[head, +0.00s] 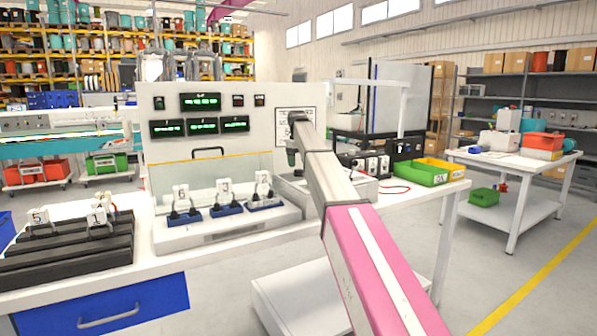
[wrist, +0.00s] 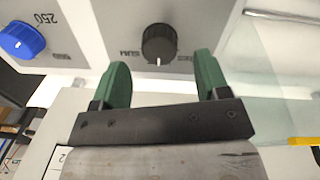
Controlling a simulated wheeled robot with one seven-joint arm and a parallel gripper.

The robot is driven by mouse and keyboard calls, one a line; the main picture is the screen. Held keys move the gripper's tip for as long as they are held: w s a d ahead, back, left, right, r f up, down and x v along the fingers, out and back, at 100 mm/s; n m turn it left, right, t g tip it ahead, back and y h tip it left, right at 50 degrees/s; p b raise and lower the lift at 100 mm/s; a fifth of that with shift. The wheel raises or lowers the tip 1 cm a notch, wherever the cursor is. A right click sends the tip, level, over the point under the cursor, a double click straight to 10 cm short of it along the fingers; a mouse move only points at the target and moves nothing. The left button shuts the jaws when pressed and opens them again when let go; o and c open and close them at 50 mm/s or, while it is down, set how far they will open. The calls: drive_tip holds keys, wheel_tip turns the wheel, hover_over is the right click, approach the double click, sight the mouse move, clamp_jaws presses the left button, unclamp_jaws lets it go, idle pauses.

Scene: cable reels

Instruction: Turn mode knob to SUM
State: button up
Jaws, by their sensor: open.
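In the wrist view a black round knob (wrist: 159,44) sits on a light grey panel. Its white pointer mark is at its lower edge, between a label that reads SUM (wrist: 130,53) on the left and another label on the right that I cannot read. My gripper (wrist: 161,68) is open, with one green finger on each side below the knob. The fingers are empty and look apart from the knob. In the head view my gripper (head: 292,158) hangs in front of the panel's right part, and the knob is hidden or too small to make out.
A blue knob (wrist: 22,40) marked 250 is at the wrist view's left. A clear guard (wrist: 290,55) is at its right. On the bench are white plug units in a tray (head: 225,232), a green bin (head: 420,173) and a yellow bin (head: 445,167).

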sight(298, 170)
drive_tip(key=shift+d+f, duration=0.1)
drive_tip(key=shift+f, duration=2)
drive_tip(key=c, duration=0.9)
drive_tip(key=shift+m, duration=0.3)
drive_tip(key=m, duration=0.5)
drive_tip(key=shift+m, duration=0.3)
drive_tip(key=m, duration=0.5)
drive_tip(key=shift+w+a+m, duration=0.1)
drive_tip(key=shift+a+m, duration=0.1)
drive_tip(key=shift+m, duration=0.2)
